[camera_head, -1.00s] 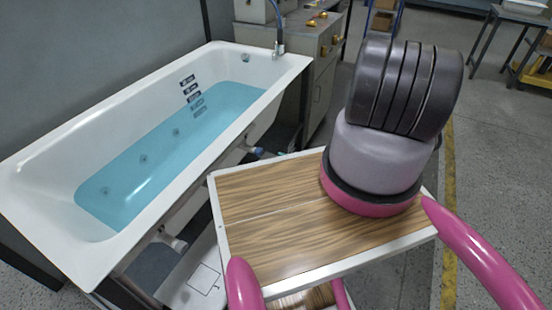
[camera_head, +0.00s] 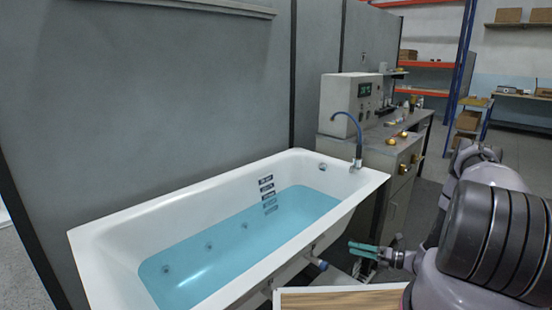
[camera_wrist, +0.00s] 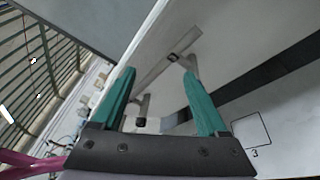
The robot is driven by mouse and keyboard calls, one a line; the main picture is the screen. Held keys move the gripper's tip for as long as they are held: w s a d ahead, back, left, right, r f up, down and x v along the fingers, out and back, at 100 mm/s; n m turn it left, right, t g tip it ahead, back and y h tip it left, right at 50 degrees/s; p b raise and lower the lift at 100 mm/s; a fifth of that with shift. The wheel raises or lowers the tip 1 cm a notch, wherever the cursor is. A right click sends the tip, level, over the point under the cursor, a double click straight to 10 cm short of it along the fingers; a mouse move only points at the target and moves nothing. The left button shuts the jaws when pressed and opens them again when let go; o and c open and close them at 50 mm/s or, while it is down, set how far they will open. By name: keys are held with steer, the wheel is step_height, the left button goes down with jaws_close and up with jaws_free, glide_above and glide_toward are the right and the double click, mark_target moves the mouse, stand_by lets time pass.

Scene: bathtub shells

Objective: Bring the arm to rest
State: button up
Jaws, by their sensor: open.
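My gripper (camera_head: 364,250) has teal fingers and shows beside the tub's near right end in the head view. In the wrist view my gripper (camera_wrist: 170,100) has its two teal fingers spread apart with nothing between them. My arm (camera_head: 480,240) is folded at the right side of the head view, its large grey-lilac joint close to the camera.
A white bathtub (camera_head: 120,232) with blue water (camera_head: 235,245) fills the middle. A bench (camera_head: 405,150) with a control box (camera_head: 350,100) stands behind its right end. My wood-topped base edge is at the bottom. Shelves (camera_head: 430,63) stand far back right.

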steer(key=s+a+r+n+g+h, duration=0.1)
steer(key=a+r+n+g+h, duration=0.2)
steer(key=r+n, duration=1)
steer(key=a+r+n+g+h, duration=0.2)
steer(key=r+n+g, duration=0.25)
steer(key=r, duration=1.65)
steer(key=s+r+n+t+h, duration=0.6)
steer(key=s+r+n, duration=0.8)
steer(key=s+r, duration=0.8)
steer(key=shift+s+a+r+t+h, duration=0.25)
steer(key=shift+a+r+t+h, duration=0.15)
steer(key=shift+r+h, duration=0.6)
steer(key=shift+f, duration=0.1)
